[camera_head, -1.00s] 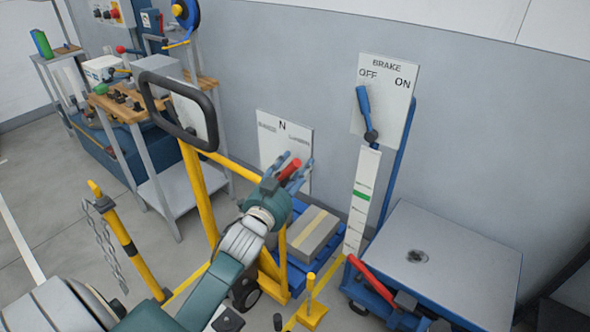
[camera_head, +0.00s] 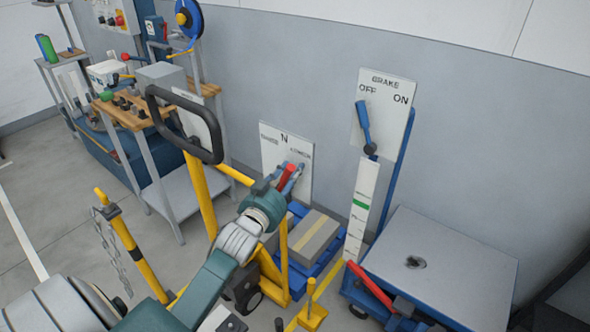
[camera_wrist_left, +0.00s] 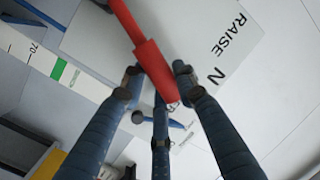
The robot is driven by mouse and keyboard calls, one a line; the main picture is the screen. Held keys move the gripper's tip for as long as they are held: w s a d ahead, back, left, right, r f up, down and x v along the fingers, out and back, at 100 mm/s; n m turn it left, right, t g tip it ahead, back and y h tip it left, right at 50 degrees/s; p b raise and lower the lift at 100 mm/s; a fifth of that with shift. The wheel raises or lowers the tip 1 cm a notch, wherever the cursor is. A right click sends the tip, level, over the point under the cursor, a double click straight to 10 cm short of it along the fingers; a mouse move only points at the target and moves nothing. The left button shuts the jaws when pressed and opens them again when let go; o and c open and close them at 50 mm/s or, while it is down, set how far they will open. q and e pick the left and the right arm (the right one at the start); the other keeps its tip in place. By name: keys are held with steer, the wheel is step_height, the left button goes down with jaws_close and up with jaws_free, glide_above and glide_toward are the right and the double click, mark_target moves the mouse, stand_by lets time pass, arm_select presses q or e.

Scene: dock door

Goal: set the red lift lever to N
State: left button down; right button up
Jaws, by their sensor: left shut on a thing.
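The red lift lever (camera_head: 288,173) stands in front of a white sign (camera_head: 272,153) with N at its top middle; its tip appears a little right of the N, toward the right-hand word. My left gripper (camera_head: 286,180) is shut on the lever's grip. In the left wrist view the red lever (camera_wrist_left: 152,58) comes from the top, and its thick grip ends between the dark fingers of my left gripper (camera_wrist_left: 160,88). The sign (camera_wrist_left: 213,40) shows RAISE and N there. The lever's base is hidden in the head view. My right gripper is not in view.
A pallet truck's black handle (camera_head: 184,125) and a yellow chain post (camera_head: 130,242) stand left of my arm. A carton (camera_head: 306,238) lies on a blue pallet. A blue brake lever (camera_head: 364,125) and a grey platform cart (camera_head: 445,262) are at right.

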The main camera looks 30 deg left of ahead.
mark_target(284, 157)
arm_select(q)
steer(key=a+r+n+p, duration=0.1)
steer(key=a+n+p, duration=0.1)
steer(key=p, duration=0.1)
steer(key=shift+a+r, duration=0.1)
steer(key=shift+r, duration=0.1)
steer(key=shift+w+a+n+g+p, duration=0.1)
steer(key=shift+a+n+g+p, duration=0.2)
steer(key=shift+a+n+p, duration=0.2)
steer(key=shift+a+n+h+p, duration=0.4)
steer(key=shift+a+n+p, duration=0.1)
steer(key=shift+a+n, duration=0.1)
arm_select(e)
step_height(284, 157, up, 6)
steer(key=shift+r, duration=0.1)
arm_select(q)
steer(key=c, duration=1.3)
jaws_free()
steer(key=shift+w+f, duration=0.1)
steer(key=shift+c, duration=0.2)
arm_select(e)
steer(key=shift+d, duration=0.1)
